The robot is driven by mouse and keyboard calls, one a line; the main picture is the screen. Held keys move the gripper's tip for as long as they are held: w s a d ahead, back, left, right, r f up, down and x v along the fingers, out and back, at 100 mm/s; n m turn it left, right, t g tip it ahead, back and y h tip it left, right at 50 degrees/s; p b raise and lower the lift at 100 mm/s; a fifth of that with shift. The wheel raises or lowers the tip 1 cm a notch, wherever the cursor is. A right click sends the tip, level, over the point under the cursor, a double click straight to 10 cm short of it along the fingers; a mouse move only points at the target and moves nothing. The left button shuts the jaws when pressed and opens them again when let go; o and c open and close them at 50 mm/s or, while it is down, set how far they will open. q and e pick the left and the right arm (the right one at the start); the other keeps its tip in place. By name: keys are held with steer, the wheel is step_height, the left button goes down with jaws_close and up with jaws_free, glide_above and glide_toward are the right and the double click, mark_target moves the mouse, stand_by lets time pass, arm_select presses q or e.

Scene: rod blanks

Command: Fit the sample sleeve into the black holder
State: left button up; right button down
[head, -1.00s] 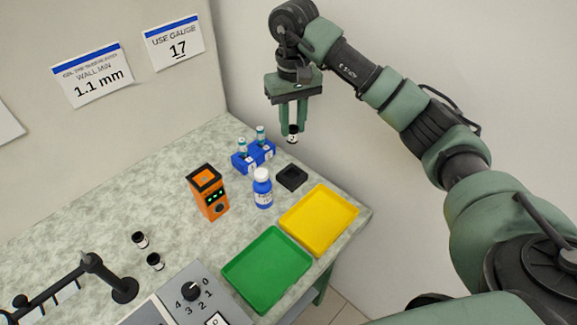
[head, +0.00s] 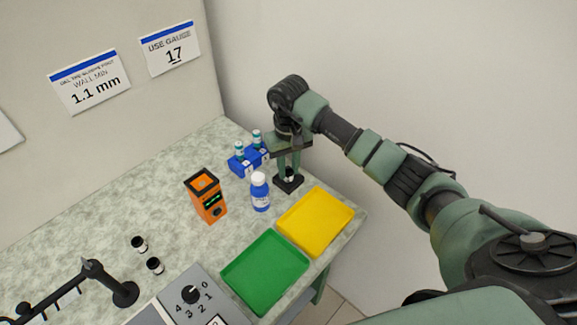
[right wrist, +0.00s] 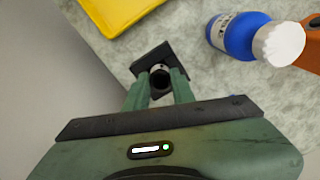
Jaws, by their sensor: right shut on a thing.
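My right gripper (head: 288,176) is shut on the sample sleeve (head: 290,175), a short upright tube with a white and black surface. The sleeve is at the black holder (head: 288,186), a small square block on the table. In the right wrist view the sleeve (right wrist: 160,78) shows its dark open top between the fingertips (right wrist: 159,88), over the middle of the holder (right wrist: 150,58). I cannot tell how deep it sits, as the fingers hide part of it. My left gripper is not in view.
A blue bottle (head: 260,192) with a white cap stands close left of the holder. A blue rack (head: 240,167) with vials is behind it. The yellow tray (head: 312,222) and green tray (head: 264,272) lie in front. An orange device (head: 206,198) and two dark-and-white sleeves (head: 139,244) stand further left.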

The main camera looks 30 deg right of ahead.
steer(key=shift+f, duration=0.1)
steer(key=c, duration=1.6)
jaws_free()
steer(key=shift+f, duration=0.1)
steer(key=o, duration=0.4)
steer(key=shift+r, duration=0.4)
step_height(320, 180, up, 12)
steer(key=shift+f+b, duration=0.15)
steer(key=shift+b, duration=1.1)
